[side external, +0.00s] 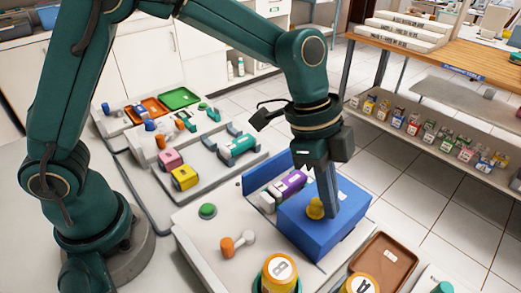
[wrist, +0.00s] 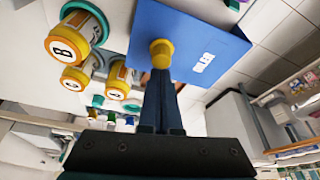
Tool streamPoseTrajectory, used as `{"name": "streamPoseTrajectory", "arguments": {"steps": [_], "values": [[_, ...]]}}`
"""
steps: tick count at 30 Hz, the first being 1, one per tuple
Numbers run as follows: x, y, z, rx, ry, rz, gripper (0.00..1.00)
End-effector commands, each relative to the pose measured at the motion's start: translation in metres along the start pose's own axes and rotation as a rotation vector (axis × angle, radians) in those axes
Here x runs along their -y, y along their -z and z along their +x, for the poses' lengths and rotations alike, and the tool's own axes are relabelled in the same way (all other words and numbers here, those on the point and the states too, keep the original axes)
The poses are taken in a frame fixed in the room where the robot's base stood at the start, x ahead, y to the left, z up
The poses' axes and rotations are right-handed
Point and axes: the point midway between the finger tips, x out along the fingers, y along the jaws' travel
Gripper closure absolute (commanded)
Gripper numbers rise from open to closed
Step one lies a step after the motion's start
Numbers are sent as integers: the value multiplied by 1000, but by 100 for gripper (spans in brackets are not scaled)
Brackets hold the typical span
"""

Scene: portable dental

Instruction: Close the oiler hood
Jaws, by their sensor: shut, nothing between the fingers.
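The blue oiler hood (side external: 318,232) stands on the light work surface. It also shows in the wrist view (wrist: 195,25), with white lettering on its face. A yellow knob (side external: 315,208) sticks out from the hood and shows in the wrist view (wrist: 161,53). My gripper (side external: 329,208) is shut and empty, with its fingers pointing down right beside the knob. In the wrist view my fingertips (wrist: 160,76) are in line with the knob; I cannot tell whether they touch it. A purple and white handpiece (side external: 288,186) lies uncovered beside the hood, before a blue panel (side external: 266,172).
Yellow jars with lettered lids (side external: 280,271) stand near the front edge, close to a brown tray (side external: 385,262). A green button (side external: 208,210) and an orange-ended lever (side external: 236,244) are left of the hood.

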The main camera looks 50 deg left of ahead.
Motion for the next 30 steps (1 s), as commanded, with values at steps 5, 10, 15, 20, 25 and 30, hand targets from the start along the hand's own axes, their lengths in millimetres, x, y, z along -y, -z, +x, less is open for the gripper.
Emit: {"name": "streamPoseTrajectory", "arguments": {"steps": [5, 10, 15, 20, 25, 30], "values": [[0, 0, 0, 0, 0, 0, 100], [2, -4, -2, 0, 1, -2, 100], [11, -32, -12, 1, 3, -9, 100], [20, -64, -22, 1, 2, -9, 100], [24, -84, -29, 0, 1, -5, 100], [25, -89, -31, 1, 0, 0, 100]]}}
